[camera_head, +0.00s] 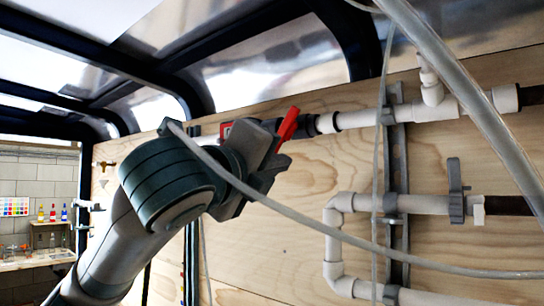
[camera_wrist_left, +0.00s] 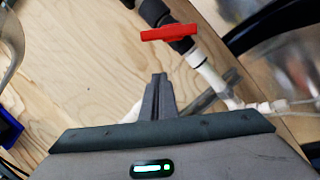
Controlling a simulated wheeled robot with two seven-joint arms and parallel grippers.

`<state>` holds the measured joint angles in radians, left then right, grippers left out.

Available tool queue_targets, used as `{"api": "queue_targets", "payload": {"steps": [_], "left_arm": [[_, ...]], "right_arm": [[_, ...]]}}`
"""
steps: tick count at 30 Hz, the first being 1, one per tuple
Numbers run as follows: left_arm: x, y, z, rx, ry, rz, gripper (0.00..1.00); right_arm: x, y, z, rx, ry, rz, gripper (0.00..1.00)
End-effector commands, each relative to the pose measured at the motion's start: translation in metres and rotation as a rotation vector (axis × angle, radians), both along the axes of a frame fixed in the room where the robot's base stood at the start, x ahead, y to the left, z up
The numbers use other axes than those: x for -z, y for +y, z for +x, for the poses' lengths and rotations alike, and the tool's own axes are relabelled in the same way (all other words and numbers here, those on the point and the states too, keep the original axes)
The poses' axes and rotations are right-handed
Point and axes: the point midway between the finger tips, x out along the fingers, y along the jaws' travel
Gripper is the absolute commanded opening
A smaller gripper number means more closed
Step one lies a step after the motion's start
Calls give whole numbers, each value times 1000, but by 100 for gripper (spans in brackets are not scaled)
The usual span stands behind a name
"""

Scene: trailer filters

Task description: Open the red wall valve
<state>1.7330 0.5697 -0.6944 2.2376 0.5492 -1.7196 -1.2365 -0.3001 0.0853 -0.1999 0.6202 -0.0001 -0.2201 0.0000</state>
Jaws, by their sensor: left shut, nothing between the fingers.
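The red valve handle (camera_head: 288,125) sits on the upper pipe along the plywood wall, just right of my left gripper in the head view. It stands at a slant to the pipe. In the left wrist view the red handle (camera_wrist_left: 169,33) lies beyond the fingertips, at an angle across the black valve fitting. My left gripper (camera_head: 277,164) is close below the handle and partly hides the pipe behind it. In the left wrist view its fingers (camera_wrist_left: 158,77) are together and empty, with a visible gap before the handle. My right gripper is in neither view.
White pipes (camera_head: 415,204) and a grey valve handle (camera_head: 456,190) are on the wall at right. A clear hose (camera_head: 320,226) crosses in front of the wall. A dark frame (camera_head: 355,45) arches above. A shelf with bottles (camera_head: 50,230) stands far left.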

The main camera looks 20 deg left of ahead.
Motion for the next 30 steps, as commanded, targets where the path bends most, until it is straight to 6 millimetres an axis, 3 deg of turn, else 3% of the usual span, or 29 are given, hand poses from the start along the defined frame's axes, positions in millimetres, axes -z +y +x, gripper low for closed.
{"api": "queue_targets", "payload": {"steps": [11,21,30], "left_arm": [[-13,-10,67,-1,6,-1,0],[-32,18,76,-2,1,-1,0],[-33,21,77,0,0,-1,0]], "right_arm": [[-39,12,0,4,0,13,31],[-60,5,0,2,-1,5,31],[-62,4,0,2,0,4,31]]}}
